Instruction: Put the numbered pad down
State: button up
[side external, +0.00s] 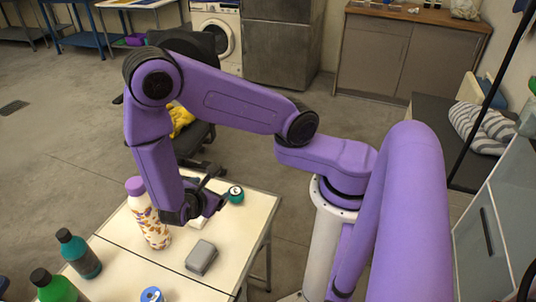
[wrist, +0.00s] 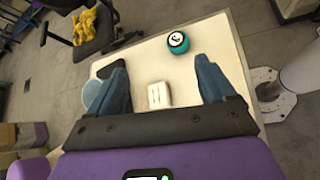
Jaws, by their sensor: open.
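A small white block with faint dark marks, likely the numbered pad (wrist: 159,95), lies on the white table top (wrist: 146,60) in the wrist view. No numbers can be read on it. My gripper (wrist: 161,64) is open, with its two blue-grey fingers apart on either side of the white block in the picture and no visible contact. In the side view my gripper (side external: 208,204) points down, low over the table, and mostly hides the white block.
A teal round object (side external: 235,193) stands near the table's far edge. A patterned bottle with a purple cap (side external: 148,215) stands left of my gripper, close to it. A grey box (side external: 201,257) lies in front. Dark teal (side external: 80,255) and green (side external: 55,290) bottles stand front left.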

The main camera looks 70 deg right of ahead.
jog(key=s+r+m+g+y, duration=0.2)
jog(key=s+r+m+y, duration=0.1)
jog(key=s+r+y, duration=0.8)
jog(key=s+r, duration=0.5)
jog(key=r, duration=0.1)
jog(key=shift+s+r+m, duration=0.25)
jog(key=shift+s+m, duration=0.05)
jog(key=shift+m, duration=0.1)
